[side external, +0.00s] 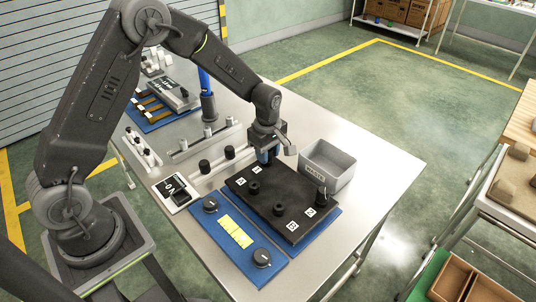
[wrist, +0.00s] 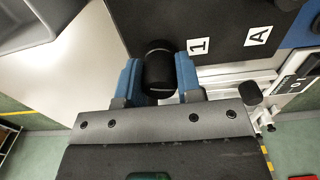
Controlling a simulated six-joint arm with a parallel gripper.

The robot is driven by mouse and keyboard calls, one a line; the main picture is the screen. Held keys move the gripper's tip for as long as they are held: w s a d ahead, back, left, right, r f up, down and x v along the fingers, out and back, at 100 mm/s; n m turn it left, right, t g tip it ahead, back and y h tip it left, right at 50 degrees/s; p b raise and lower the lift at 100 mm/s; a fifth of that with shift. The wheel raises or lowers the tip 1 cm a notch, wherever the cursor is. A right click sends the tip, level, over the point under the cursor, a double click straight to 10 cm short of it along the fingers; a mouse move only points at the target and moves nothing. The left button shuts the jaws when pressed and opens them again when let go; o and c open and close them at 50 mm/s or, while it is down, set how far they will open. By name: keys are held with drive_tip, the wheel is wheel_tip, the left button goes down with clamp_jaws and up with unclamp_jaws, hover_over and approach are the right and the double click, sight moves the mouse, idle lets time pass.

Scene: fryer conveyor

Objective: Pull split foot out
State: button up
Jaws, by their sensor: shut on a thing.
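My gripper (wrist: 158,78) is shut on a black cylindrical foot (wrist: 160,62), with one blue finger on each side of it in the wrist view. In the side view my gripper (side external: 266,157) is low over the back edge of a black plate (side external: 300,203) with white marker labels; the held foot is hidden there. In the wrist view the foot is beside the plate (wrist: 220,22), near the labels 1 and A. I cannot tell whether it is still seated. Other black feet (side external: 254,188) (side external: 278,208) (side external: 322,196) stand on the plate.
A grey bin (side external: 343,175) marked WASTE stands just right of my gripper. A blue panel (side external: 238,262) with black knobs and yellow notes lies in front. A rail with black knobs (side external: 204,166) and a switch box (side external: 174,193) are left. The table's right end is clear.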

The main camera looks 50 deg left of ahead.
clamp_jaws()
drive_tip(key=shift+r, duration=1.15)
idle(0.6)
drive_tip(key=shift+r, duration=1.35)
drive_tip(key=shift+r, duration=1.5)
